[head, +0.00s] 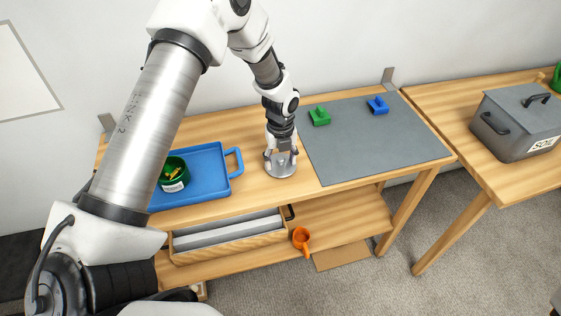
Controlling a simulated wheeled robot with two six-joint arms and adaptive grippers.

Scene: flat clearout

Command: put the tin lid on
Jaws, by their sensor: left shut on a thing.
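My left gripper (281,151) points down at the middle of the wooden table and is shut on a round grey lid (281,168). The lid lies level, at or just above the table top; I cannot tell if it touches. A green round tin (174,178) with a pale label and yellow pieces inside stands open on the blue tray (215,188), left of the gripper. My left arm hides part of the tray and tin surroundings. My right gripper is not in view.
A grey mat (370,145) right of the gripper bears a green block (320,116) and a blue block (378,105). A grey lidded box (515,125) stands on the right table.

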